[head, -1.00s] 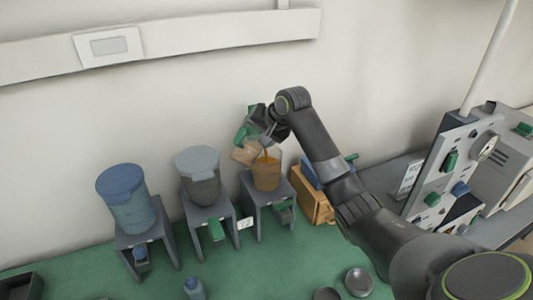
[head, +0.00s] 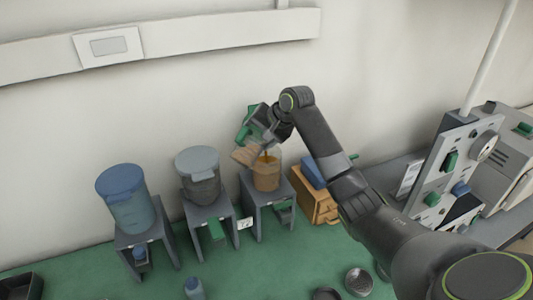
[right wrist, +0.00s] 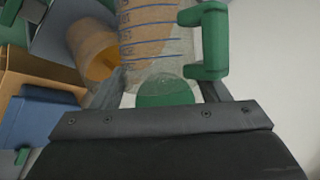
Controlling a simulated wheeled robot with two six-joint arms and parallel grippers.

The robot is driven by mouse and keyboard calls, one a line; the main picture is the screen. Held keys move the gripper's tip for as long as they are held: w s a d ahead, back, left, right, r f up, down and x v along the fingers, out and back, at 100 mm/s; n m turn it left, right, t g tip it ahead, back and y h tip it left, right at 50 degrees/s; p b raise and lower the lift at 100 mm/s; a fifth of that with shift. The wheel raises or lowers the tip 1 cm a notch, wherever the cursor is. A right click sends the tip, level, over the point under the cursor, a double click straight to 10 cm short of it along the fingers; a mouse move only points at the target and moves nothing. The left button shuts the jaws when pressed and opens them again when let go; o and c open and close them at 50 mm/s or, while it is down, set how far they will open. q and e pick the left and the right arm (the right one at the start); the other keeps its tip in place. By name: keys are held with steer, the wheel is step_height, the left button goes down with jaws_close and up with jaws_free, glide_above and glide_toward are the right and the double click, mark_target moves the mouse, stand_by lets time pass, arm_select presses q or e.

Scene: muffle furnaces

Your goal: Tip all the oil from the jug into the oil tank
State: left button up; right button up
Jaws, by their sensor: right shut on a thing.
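The clear jug (head: 246,154) is tilted over the oil tank (head: 267,175), with its mouth above the tank's open top. A thin amber stream runs down into the tank, which holds amber oil. My right gripper (head: 268,127) is shut on the jug; the right wrist view shows the jug (right wrist: 150,42) with blue graduation lines and a green handle (right wrist: 207,42) between the fingers (right wrist: 165,100). Amber oil still shows inside the jug there. The oil tank (right wrist: 95,50) is beyond it. My left gripper is out of view.
Two lidded tanks, one blue (head: 128,205) and one grey (head: 199,178), stand on grey stands to the left. An orange box (head: 315,205) with a blue item (head: 313,173) is just right of the oil tank. Small dishes (head: 358,281) lie on the green bench.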

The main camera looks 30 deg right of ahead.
steer(key=shift+d, duration=0.1)
stand_by(0.3)
steer(key=shift+w+d+f+y, duration=0.1)
steer(key=shift+f+y, duration=0.05)
steer(key=shift+y, duration=0.15)
steer(key=shift+d+f, duration=0.1)
stand_by(0.4)
steer(key=shift+w+d+f+m+g+y, duration=0.1)
steer(key=shift+f+m+g+y, duration=0.05)
steer(key=shift+m+g+y, duration=0.2)
steer(key=shift+d+f, duration=0.1)
steer(key=shift+w+d+f+y, duration=0.1)
steer(key=shift+d+f+y, duration=0.05)
steer(key=shift+y, duration=0.1)
stand_by(0.8)
steer(key=shift+w+d+f+m+g+y, duration=0.15)
steer(key=shift+d+m+g+y, duration=0.05)
steer(key=shift+m+g+y, duration=0.1)
stand_by(0.4)
